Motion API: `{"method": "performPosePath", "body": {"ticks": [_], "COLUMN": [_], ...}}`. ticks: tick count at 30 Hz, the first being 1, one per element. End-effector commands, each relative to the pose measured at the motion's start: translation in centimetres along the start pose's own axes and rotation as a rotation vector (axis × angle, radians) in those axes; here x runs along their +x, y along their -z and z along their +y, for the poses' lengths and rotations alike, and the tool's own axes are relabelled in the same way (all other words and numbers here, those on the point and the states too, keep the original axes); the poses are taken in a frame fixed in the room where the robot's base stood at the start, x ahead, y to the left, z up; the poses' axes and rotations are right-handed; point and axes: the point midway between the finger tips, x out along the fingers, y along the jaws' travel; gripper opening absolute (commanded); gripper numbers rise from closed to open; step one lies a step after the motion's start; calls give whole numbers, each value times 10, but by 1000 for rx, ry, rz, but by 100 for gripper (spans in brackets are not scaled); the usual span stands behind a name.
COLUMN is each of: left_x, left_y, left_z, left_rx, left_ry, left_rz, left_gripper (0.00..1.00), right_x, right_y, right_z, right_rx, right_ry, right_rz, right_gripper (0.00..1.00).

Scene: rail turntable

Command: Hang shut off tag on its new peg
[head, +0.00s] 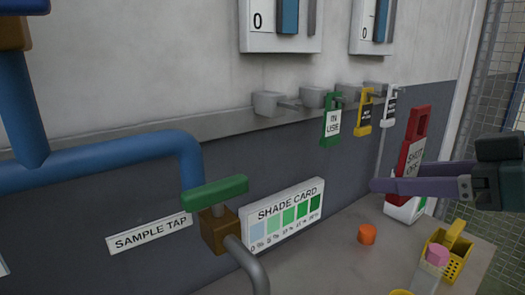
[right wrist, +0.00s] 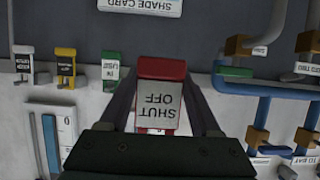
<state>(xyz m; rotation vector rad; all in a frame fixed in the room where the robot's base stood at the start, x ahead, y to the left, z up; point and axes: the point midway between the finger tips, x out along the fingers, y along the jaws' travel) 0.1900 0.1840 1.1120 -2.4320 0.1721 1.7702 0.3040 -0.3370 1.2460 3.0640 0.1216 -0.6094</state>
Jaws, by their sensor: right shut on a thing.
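The red shut off tag (head: 414,123) has a white label reading SHUT OFF; it also shows upside down in the right wrist view (right wrist: 160,70). My right gripper (head: 385,186) is shut on it, with a finger across its lower part in the head view. The held tag is apart from the wall pegs. The leftmost peg (head: 289,104) is bare. The green IN USE tag (head: 331,122), a yellow tag (head: 364,112) and a white tag (head: 389,107) hang on the pegs to its right. My left gripper is not in view.
A green-handled tap (head: 215,192) on blue pipe stands at the left, beside the shade card (head: 284,217). An orange cap (head: 367,233) and a yellow basket (head: 455,252) stand on the counter (head: 340,262). Gauge panels (head: 281,41) are above the pegs.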

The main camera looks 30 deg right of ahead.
Motion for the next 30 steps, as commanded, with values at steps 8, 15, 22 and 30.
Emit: {"method": "performPosePath", "body": {"ticks": [8, 15, 22, 30], "left_x": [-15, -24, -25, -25], "left_y": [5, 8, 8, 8], "left_z": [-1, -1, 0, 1], "left_rx": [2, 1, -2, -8], "left_ry": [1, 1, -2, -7], "left_rz": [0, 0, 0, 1], "left_gripper": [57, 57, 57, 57], "right_x": [-16, -27, -30, -29], "right_y": [-4, -8, -10, -10], "right_z": [0, 0, 0, 0], "right_rx": [2, 1, -1, 0], "right_ry": [-1, -2, -1, -1], "right_rz": [-2, -2, 0, 0], "right_gripper": [12, 12, 12, 12]}}
